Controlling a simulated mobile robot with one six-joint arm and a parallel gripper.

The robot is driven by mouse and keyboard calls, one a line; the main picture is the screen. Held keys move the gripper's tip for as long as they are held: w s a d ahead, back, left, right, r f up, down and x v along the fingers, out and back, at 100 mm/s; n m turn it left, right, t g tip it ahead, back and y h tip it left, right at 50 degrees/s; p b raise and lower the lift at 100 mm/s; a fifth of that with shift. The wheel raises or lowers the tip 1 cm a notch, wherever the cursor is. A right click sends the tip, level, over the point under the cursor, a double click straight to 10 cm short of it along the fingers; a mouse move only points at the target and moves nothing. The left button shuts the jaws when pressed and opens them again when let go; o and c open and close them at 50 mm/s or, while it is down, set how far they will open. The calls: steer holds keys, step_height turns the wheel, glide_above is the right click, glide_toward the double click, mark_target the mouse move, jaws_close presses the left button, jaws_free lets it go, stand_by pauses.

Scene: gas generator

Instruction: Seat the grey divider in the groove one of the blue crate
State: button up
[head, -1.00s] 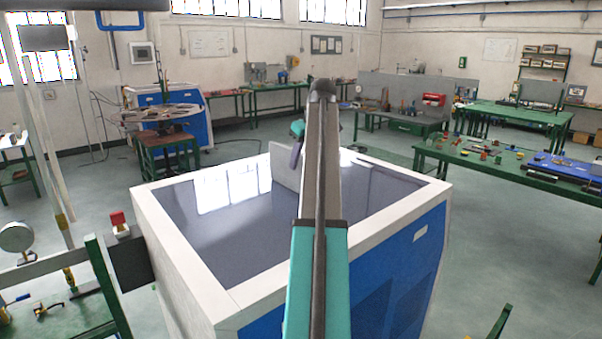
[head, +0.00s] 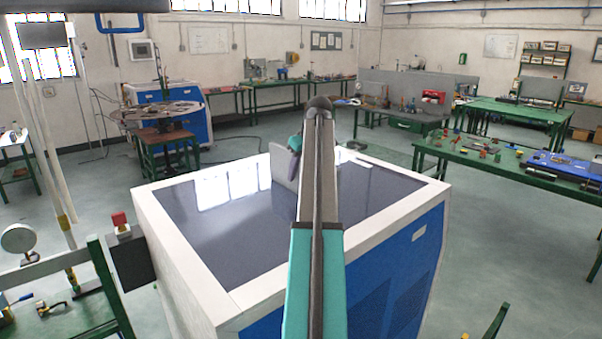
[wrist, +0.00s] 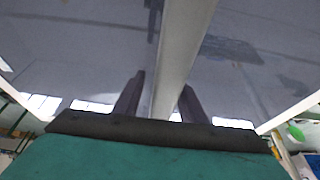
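The grey divider (head: 281,167) is a pale upright panel at the far side of the blue crate, apparently inside its opening. The blue crate (head: 403,208) has a white rim and a dark interior; its grooves cannot be made out. My gripper (head: 293,165) is at the divider's right end, partly hidden by my arm. In the wrist view the divider (wrist: 181,55) runs between the two fingers of my gripper (wrist: 160,90). A gap shows beside the left finger, and the right finger is close against the panel. The divider's lower edge cannot be seen clearly.
A red-topped post (head: 121,224) and a green-framed bench (head: 62,315) stand close to the crate's left. A green table with small parts (head: 480,160) is at the right. Open floor (head: 500,245) lies between that table and the crate.

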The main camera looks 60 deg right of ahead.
steer(key=shift+w+f, duration=0.2)
steer(key=shift+f, duration=0.3)
steer(key=shift+c, duration=0.5)
jaws_close()
